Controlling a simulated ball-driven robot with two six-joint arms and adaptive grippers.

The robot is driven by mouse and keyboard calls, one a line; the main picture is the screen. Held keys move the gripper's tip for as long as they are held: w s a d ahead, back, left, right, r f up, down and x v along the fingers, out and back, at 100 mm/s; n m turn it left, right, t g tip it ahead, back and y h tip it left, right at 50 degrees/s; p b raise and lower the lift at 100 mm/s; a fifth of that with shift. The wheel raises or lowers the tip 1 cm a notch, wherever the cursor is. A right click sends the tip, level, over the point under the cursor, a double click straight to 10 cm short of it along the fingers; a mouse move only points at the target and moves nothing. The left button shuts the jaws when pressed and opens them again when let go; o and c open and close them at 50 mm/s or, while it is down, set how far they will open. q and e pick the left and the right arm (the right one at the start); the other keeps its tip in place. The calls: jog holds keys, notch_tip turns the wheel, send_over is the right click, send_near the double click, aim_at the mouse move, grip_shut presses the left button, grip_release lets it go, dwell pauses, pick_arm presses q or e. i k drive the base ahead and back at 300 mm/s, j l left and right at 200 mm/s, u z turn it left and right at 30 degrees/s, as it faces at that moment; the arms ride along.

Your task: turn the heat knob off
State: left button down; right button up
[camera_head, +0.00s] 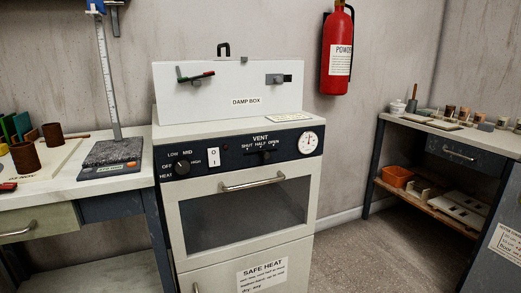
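The heat knob (182,167) is a small round dark knob at the left end of the dark control panel (232,161) on the front of the damp box (170,137). The labels OFF, LOW, MID and HIGH stand around it, with HEAT below at the left. The knob is too small to tell surely which label it points at. Neither of my grippers is in view, and nothing touches the knob.
A bar handle (252,182) sticks out below the panel. A scale (111,151) stands on the left bench. Open floor (365,250) lies at the right.

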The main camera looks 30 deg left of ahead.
aim_at(181, 165)
jog(key=u, duration=1.3)
